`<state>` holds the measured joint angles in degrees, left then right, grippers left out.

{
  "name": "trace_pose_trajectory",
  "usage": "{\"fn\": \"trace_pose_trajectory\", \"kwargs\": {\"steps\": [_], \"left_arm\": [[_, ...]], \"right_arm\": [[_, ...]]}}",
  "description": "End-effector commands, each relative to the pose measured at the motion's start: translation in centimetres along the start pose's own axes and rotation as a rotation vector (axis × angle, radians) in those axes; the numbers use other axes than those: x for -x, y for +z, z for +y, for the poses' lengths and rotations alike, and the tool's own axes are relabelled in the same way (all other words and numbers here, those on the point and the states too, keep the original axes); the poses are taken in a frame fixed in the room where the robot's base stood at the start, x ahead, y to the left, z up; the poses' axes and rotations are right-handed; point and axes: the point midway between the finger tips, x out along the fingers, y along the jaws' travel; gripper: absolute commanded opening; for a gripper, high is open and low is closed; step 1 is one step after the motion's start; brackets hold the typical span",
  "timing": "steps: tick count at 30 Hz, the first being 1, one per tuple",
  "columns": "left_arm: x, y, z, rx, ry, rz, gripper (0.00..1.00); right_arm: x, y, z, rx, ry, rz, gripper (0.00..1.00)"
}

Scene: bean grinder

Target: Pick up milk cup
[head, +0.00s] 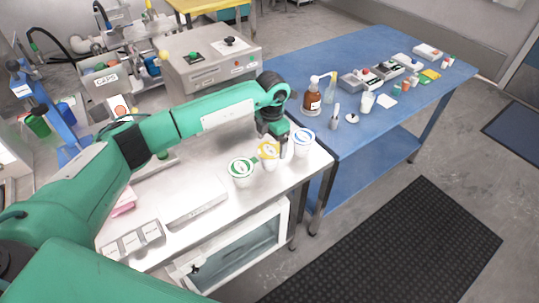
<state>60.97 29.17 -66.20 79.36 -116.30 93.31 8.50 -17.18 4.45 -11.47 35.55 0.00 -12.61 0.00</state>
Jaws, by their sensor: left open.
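Three white cups stand upright in a row near the right end of the steel table: one with a green-marked lid (241,171), one with a yellow-marked lid (269,155), one with a blue-marked lid (304,141). I cannot read which is the milk cup. My left gripper (276,145) is open and points down at the yellow-marked cup, partly hiding it. One dark finger shows between the yellow-marked and blue-marked cups. I cannot tell whether it touches a cup. My right gripper is out of view.
The steel table (180,190) has a grey control box (210,65) at the back and a flat grey plate (196,203) at the front. A blue table (360,135) on the right holds a brown pump bottle (312,101) and several small items.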

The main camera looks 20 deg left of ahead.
Motion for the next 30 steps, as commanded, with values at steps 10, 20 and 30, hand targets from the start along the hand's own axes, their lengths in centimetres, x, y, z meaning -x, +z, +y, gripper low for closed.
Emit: {"fn": "trace_pose_trajectory", "kwargs": {"steps": [10,20,30], "left_arm": [[-3.0,-0.2,0.3,0.0,-0.002,0.002,0.88],[-6.7,-0.3,0.6,-0.001,-0.002,-0.001,0.88],[-6.8,-0.3,0.6,-0.001,-0.001,-0.002,0.58]], "right_arm": [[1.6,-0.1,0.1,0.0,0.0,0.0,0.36],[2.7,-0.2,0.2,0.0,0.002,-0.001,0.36],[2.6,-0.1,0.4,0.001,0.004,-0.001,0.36]]}}
